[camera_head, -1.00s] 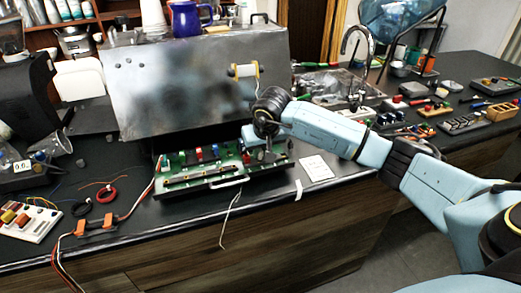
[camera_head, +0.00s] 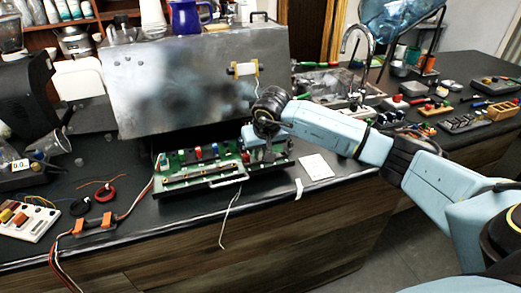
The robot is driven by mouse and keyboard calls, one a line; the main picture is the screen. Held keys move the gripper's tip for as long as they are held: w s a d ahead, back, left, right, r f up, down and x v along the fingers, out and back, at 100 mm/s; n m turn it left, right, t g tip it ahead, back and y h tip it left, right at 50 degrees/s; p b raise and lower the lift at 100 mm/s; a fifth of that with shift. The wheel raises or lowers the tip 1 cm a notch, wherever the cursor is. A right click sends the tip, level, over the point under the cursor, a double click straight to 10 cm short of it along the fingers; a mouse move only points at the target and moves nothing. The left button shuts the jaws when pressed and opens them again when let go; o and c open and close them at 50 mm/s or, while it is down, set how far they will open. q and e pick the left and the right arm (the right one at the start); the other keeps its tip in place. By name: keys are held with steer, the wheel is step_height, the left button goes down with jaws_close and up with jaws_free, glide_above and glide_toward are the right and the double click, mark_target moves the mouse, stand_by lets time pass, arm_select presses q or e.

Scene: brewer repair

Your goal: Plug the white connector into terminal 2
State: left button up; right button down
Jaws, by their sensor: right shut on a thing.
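My right gripper (camera_head: 255,143) is at the right part of the green circuit board (camera_head: 205,168) in the open drawer of the brewer. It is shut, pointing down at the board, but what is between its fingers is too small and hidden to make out. A white cable (camera_head: 232,207) hangs from the tray's front over the counter edge. The white connector cannot be told apart, and neither can terminal 2 among the small red, blue and white parts on the board. My left gripper is not in view.
The metal brewer housing (camera_head: 195,80) stands behind the board. A white card (camera_head: 317,167) lies on the counter to the right. Orange clips (camera_head: 95,226) hold wires at the left, near black and red wire coils (camera_head: 104,194). Tools and a sink lie farther right.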

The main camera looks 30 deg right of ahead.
steer(key=shift+f+b, duration=0.35)
steer(key=shift+b, duration=0.2)
stand_by(1.0)
steer(key=c, duration=1.3)
jaws_free()
steer(key=shift+c, duration=0.2)
steer(key=v, duration=1.3)
steer(key=shift+s+r, duration=0.15)
